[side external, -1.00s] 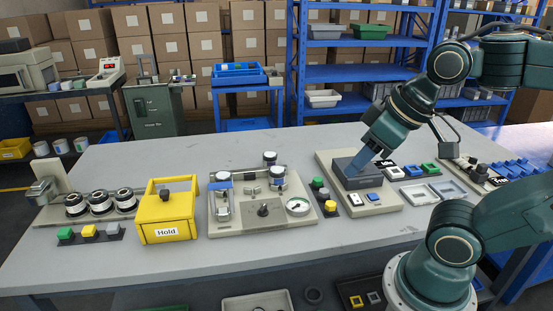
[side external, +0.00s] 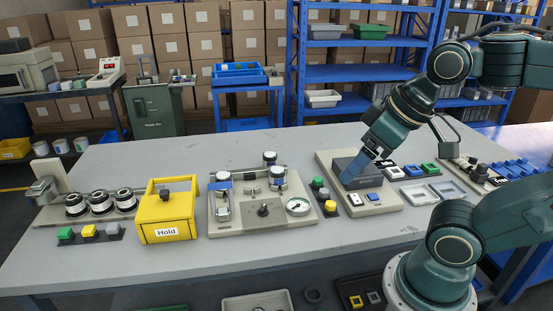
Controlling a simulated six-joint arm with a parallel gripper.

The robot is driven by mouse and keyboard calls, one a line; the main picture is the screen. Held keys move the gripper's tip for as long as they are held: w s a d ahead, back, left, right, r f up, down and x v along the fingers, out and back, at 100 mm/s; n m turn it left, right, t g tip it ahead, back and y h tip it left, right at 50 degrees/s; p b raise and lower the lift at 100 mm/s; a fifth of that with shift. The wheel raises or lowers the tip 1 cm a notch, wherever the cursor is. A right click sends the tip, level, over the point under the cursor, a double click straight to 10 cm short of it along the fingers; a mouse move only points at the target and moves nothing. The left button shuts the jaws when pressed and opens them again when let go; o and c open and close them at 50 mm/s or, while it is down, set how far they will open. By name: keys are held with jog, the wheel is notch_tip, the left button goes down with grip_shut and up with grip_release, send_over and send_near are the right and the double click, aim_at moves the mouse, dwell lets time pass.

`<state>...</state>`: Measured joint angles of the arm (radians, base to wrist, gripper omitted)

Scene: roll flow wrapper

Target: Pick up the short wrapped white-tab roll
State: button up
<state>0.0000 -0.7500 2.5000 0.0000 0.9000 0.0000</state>
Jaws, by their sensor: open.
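My gripper (side external: 352,178), with blue jaws, points down and left over the dark grey block of a beige station (side external: 386,205) right of the table's middle. The jaws hide part of the block, and I cannot see anything between them. I cannot make out for certain which thing is the short wrapped white-tab roll. A small black piece with a white top (side external: 391,173) lies just right of the gripper, beside blue-topped and green-topped ones. The gripper is apart from these pieces.
A beige machine with a gauge (side external: 298,207) stands mid-table. A yellow Hold box (side external: 167,212) and several black-and-white rolls (side external: 100,202) are further left. Shallow grey trays (side external: 420,194) lie right of the station. The table's back left is clear.

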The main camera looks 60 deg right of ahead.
jog(key=shift+w, duration=0.1)
jog(key=w+d+r+m+g+h, duration=0.1)
jog(key=w+d+m, duration=0.15)
jog(key=w, duration=0.95)
jog(key=w+d+r+m+g, duration=0.1)
jog(key=w+m, duration=0.3)
jog(key=w, duration=0.8)
jog(key=w+d+f+m+g+h, duration=0.1)
jog(key=w+d+f+m, duration=0.2)
jog(key=w+f, duration=1.3)
jog(key=w+m, duration=0.1)
jog(key=w, duration=0.1)
jog(key=shift+w+d+f+m+g+h, duration=0.2)
jog(key=shift+w+f+m+g+h, duration=0.1)
jog(key=shift+f+m+g, duration=0.1)
jog(key=shift+x, duration=4.25)
